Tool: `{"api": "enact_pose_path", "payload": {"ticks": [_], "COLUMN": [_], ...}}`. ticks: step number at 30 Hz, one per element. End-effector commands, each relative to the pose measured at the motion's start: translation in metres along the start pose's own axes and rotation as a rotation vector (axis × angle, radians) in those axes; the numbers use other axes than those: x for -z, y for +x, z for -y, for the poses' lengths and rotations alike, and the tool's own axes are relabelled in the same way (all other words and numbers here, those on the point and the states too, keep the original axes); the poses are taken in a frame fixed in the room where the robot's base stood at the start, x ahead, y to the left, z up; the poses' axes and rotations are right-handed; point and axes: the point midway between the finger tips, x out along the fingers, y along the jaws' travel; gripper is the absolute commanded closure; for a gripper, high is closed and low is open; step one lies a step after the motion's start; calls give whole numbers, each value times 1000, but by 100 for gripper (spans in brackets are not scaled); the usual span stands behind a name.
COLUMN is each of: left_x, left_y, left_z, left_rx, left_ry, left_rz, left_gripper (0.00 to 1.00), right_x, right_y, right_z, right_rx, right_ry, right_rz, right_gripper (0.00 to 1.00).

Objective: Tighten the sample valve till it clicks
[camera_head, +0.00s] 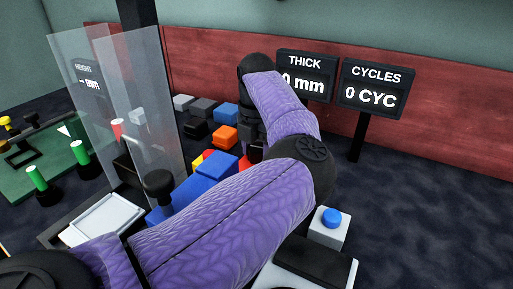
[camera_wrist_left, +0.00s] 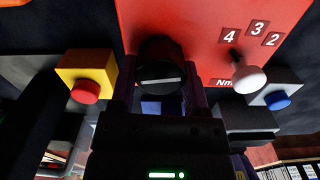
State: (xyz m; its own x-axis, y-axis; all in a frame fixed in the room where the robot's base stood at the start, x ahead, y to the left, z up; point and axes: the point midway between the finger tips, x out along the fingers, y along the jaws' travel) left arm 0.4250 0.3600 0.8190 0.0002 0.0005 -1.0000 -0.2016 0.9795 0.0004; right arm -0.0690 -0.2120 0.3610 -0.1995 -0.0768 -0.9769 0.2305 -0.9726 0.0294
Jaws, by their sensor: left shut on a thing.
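In the left wrist view a round black knob (camera_wrist_left: 160,66) with a pale line across its face stands at a red panel (camera_wrist_left: 185,25). I take this knob to be the sample valve. The two fingers of my left gripper (camera_wrist_left: 160,92) are on either side of it, shut on it. The panel carries the figures 4, 3 and 2, part of the letters "Nm" and a white-knobbed lever (camera_wrist_left: 247,76). In the head view my purple-sleeved left arm hides the knob and most of the panel; the left gripper (camera_head: 250,130) is a dark shape there. My right gripper is not in view.
A yellow box with a red button (camera_wrist_left: 86,90) and a pale box with a blue button (camera_wrist_left: 277,98) flank the panel. In the head view a clear screen (camera_head: 130,100), several coloured blocks (camera_head: 223,137), and THICK (camera_head: 305,75) and CYCLES (camera_head: 375,88) displays stand around the arm.

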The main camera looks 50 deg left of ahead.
Motion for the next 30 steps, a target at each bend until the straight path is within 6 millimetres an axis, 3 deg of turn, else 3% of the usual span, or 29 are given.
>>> {"api": "enact_pose_path", "payload": {"ticks": [3, 7, 18, 19, 24, 30], "left_x": [1, 1, 0, 0, 0, 0], "left_y": [-12, -10, 0, 0, 0, 0], "left_z": [0, -1, -2, -2, -1, -1], "left_rx": [3, 2, -1, -1, 0, 0], "left_ry": [116, 261, 335, 334, 333, 333], "left_rz": [2, 2, 1, 1, 1, 0], "left_gripper": [100, 99, 99, 38, 5, 5], "right_x": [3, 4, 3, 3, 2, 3], "right_y": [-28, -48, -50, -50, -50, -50], "right_z": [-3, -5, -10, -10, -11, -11], "right_rx": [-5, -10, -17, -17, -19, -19], "right_ry": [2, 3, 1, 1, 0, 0], "right_rz": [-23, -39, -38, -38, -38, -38], "right_gripper": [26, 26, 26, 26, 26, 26]}}
